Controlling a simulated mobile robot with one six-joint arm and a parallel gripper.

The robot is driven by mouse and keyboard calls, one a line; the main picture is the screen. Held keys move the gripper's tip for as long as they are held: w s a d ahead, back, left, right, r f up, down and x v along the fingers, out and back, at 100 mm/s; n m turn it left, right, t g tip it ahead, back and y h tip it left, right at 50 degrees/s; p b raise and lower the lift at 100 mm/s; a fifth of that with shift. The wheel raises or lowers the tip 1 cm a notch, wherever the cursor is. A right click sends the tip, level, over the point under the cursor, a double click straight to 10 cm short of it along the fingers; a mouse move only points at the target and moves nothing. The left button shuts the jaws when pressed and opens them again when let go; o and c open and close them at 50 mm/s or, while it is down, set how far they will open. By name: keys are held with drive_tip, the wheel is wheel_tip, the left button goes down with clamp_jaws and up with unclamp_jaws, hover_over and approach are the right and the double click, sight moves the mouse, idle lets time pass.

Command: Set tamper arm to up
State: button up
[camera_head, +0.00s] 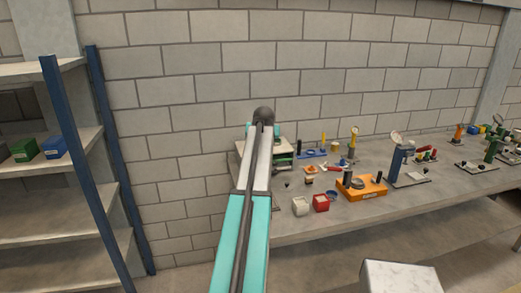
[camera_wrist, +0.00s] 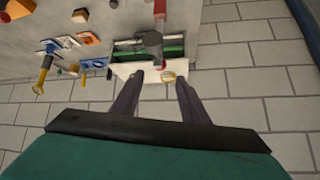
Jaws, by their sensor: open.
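A pale box-like unit with a green strip (camera_head: 282,158) stands at the left end of the bench, partly hidden behind my arm. It is likely the sandbed. In the wrist view the same kind of unit, a pale tray with green bands (camera_wrist: 122,55), lies just beyond my fingertips. A grey cylindrical head with a red bar (camera_wrist: 160,9) reaches over it; I take this as the tamper arm, but its position is unclear. A small round dial-like piece (camera_wrist: 168,77) sits at the tray's near edge. My gripper (camera_wrist: 158,80) is open, its dark fingers apart with nothing visibly held.
The grey bench (camera_head: 300,225) runs along a block wall. It holds an orange base (camera_head: 362,188), a red container (camera_head: 321,203), a white container (camera_head: 300,206) and several gauges and stands. A shelf rack (camera_head: 60,150) with a green and a blue box stands at left.

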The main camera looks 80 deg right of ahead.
drive_tip(key=shift+b+v, duration=0.35)
drive_tip(key=shift+v, duration=1.15)
